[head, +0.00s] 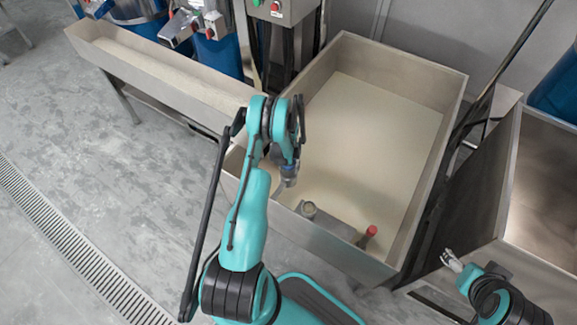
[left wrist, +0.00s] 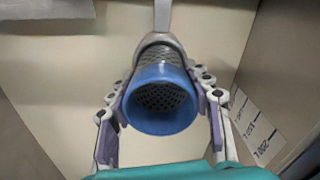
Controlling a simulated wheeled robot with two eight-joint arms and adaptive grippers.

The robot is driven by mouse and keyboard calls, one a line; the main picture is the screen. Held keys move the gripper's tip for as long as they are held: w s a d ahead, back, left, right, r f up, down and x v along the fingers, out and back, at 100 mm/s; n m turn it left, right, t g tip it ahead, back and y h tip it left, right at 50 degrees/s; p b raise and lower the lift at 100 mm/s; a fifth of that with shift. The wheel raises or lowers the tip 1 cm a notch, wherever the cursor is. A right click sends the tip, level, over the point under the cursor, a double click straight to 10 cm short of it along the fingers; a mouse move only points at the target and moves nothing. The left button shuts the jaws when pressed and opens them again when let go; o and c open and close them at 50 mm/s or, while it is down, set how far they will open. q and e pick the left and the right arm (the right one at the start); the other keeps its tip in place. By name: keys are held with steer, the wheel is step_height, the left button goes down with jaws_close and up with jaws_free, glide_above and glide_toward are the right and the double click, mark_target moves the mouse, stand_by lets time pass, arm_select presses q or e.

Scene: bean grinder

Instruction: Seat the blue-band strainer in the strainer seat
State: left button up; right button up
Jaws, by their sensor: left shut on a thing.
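In the left wrist view the blue-band strainer (left wrist: 160,98) sits between the fingers of my left gripper (left wrist: 160,100), which is shut on it. Its blue rim and perforated inside face the wrist camera. A grey metal collar and a bar (left wrist: 162,14) show at its far end; I cannot tell whether they touch it. I cannot clearly make out the strainer seat. My right gripper (head: 452,262) is low at the right, outside the basin; its finger opening is unclear.
The large metal basin (head: 455,100) has a pale floor with much free room. At its near side are a grey cylindrical piece (head: 308,210) and a red-topped piece (head: 368,235). A long trough (head: 150,70) and grinder machinery (head: 190,25) stand at the back left.

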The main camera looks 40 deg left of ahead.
arm_select(q)
steer(key=shift+f, duration=1.35)
steer(key=o, duration=1.3)
step_height(320, 180, up, 12)
